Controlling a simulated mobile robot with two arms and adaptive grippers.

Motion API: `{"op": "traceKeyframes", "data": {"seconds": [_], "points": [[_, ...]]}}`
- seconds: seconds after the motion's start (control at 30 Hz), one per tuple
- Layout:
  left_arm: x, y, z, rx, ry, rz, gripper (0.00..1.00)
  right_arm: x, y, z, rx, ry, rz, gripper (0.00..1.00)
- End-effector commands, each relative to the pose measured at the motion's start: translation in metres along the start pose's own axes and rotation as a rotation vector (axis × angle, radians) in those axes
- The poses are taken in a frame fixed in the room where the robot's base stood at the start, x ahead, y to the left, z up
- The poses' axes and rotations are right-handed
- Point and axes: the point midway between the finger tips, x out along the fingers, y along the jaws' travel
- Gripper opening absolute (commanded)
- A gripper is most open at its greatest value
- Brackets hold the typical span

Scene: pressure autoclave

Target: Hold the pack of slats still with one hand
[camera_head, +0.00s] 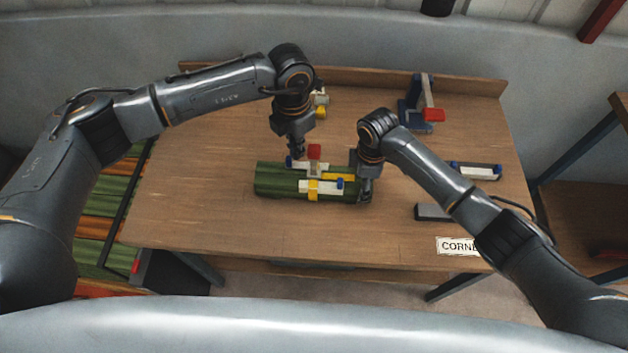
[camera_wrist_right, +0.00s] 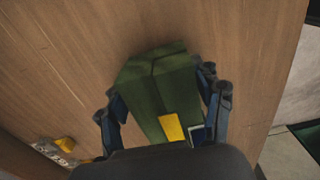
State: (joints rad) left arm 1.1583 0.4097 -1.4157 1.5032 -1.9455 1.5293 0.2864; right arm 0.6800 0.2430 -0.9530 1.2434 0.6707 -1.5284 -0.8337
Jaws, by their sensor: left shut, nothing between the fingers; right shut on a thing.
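The pack of slats (camera_head: 270,185) is a dark green bundle lying lengthwise on the wooden table. A white clamp-like piece with a yellow band (camera_head: 313,190) lies across it, and a second piece with a red block (camera_head: 315,151) sits at its back edge. My right gripper (camera_head: 365,193) is at the pack's right end. In the right wrist view the fingers stand on both sides of the green pack (camera_wrist_right: 160,80) and are shut on it. My left gripper (camera_head: 297,156) is shut and empty, just above the pack's back edge, close to the second piece; whether they touch is unclear.
A blue and red tool (camera_head: 421,112) stands at the table's back right, near the raised back edge. A white-and-dark piece (camera_head: 475,171) and a grey block (camera_head: 433,212) lie right of the pack. A rack of green and orange slats (camera_head: 95,225) is at left. The table's front left is clear.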

Motion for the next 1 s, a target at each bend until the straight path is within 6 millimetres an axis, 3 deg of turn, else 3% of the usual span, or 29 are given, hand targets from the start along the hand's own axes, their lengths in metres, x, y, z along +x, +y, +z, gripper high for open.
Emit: {"op": "traceKeyframes", "data": {"seconds": [0.57, 1.0], "points": [[0.000, -0.001, 0.001, 0.000, 0.000, 0.000, 0.00, 0.001, -0.001, 0.000, 0.000, 0.000, -0.002, 0.28], [0.003, -0.015, 0.015, 0.002, 0.000, -0.001, 0.00, 0.001, -0.001, 0.000, 0.000, 0.000, -0.001, 0.28]]}}
